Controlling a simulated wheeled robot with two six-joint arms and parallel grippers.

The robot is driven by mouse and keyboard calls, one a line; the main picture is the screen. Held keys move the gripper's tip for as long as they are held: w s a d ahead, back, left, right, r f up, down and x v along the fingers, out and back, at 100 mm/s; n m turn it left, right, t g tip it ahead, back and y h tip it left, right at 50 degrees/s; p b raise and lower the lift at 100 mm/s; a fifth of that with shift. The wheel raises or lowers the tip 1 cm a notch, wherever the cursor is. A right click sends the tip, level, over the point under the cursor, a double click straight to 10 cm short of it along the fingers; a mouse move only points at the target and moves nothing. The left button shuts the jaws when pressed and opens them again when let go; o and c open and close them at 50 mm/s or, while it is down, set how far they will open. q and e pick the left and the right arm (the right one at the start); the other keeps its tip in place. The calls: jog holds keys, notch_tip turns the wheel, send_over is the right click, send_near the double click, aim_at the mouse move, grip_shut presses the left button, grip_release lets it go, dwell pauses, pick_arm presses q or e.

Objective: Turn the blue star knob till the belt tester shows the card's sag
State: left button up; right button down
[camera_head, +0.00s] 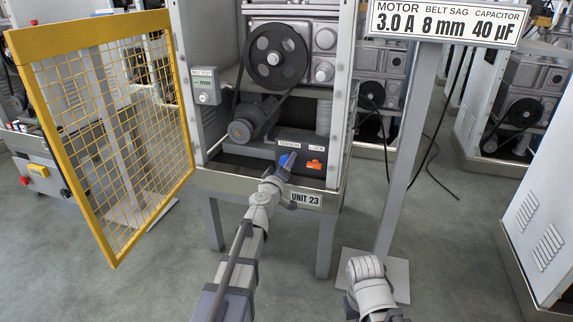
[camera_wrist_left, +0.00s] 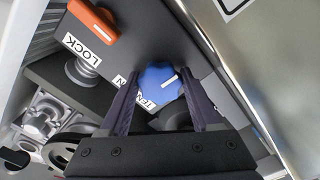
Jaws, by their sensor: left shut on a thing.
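The blue star knob (camera_head: 284,159) sits by the TENSION label on the dark plate inside the open unit. My left gripper (camera_head: 287,167) is at the knob and partly covers it in the head view. In the left wrist view the knob (camera_wrist_left: 160,80), with a white mark line, lies between the two fingers of my left gripper (camera_wrist_left: 160,85), which is shut on it. The belt tester (camera_head: 206,86) is a grey box on the unit's left post; its small display is too small to read surely. The card (camera_head: 447,23) reads belt sag 8 mm.
An orange LOCK knob (camera_head: 314,165) is right of the blue knob; it also shows in the left wrist view (camera_wrist_left: 93,20). A large black pulley (camera_head: 275,57) stands above a motor (camera_head: 252,122). A yellow mesh door (camera_head: 112,130) stands open at left. A post (camera_head: 405,150) carries the card.

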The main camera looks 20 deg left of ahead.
pick_arm(q)
jog(key=o, duration=1.4)
jog(key=shift+c, duration=0.2)
jog(key=s, duration=0.7)
jog(key=shift+s+a, duration=0.15)
jog(key=shift+s, duration=0.25)
